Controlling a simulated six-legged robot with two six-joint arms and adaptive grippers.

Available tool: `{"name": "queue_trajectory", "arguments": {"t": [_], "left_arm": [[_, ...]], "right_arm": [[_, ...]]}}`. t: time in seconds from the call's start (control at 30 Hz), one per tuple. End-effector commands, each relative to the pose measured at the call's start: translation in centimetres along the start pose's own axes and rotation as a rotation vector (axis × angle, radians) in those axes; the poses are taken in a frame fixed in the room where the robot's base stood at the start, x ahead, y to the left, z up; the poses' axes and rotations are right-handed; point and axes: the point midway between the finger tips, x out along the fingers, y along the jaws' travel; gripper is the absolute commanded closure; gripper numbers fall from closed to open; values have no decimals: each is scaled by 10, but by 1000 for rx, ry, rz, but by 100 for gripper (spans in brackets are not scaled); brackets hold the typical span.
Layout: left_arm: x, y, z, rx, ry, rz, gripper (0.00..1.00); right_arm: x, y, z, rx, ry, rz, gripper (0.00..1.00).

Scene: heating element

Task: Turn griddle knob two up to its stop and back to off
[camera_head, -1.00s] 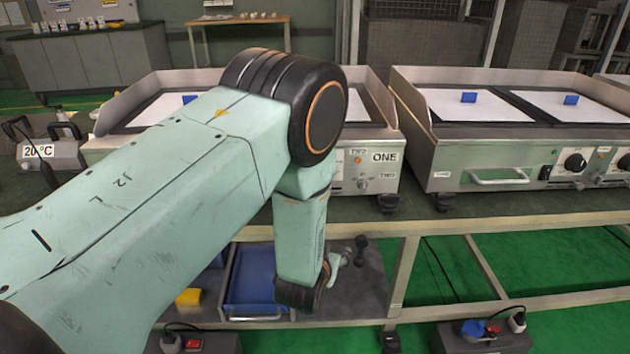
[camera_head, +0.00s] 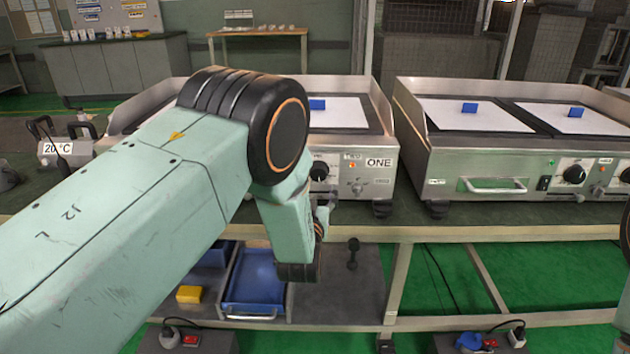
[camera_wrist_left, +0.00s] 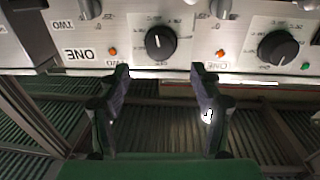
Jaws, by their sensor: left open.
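Griddle one (camera_head: 345,191) stands on the bench, with a plate reading ONE. Its black round knob two (camera_head: 318,171) shows beside my left arm, left of the small TWO label and orange lamp. In the left wrist view, which is upside down, knob two (camera_wrist_left: 160,42) is the left of two black knobs and bears a white mark. My left gripper (camera_wrist_left: 160,69) is open and empty, its fingers below knob two in that picture and apart from it. In the head view my left gripper (camera_head: 324,208) is partly hidden behind my wrist. My right gripper is not in view.
Griddle one's other knob (camera_wrist_left: 278,47) is close by on the right in the wrist view, with toggle switches between and beside the knobs. A second griddle (camera_head: 480,165) stands to the right. A blue tray (camera_head: 255,280) and yellow block (camera_head: 189,294) are on the lower shelf.

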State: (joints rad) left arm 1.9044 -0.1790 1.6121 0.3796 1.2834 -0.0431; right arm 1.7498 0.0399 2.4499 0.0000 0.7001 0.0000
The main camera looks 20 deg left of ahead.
Motion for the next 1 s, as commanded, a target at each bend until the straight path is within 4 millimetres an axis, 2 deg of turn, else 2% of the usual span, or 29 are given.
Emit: {"name": "queue_trajectory", "arguments": {"t": [0.2, 0.4, 0.6, 0.87, 1.0], "left_arm": [[35, 0, 2, -3, 2, 0, 35], [58, 0, 2, -2, 1, 0, 35], [67, 1, 1, 0, -1, -1, 35], [67, 1, 0, 0, -2, -2, 35], [66, 1, 0, 0, -1, -2, 47]], "right_arm": [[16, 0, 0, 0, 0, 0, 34], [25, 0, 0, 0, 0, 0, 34], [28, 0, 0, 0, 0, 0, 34], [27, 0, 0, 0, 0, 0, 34], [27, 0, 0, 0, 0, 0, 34]]}}
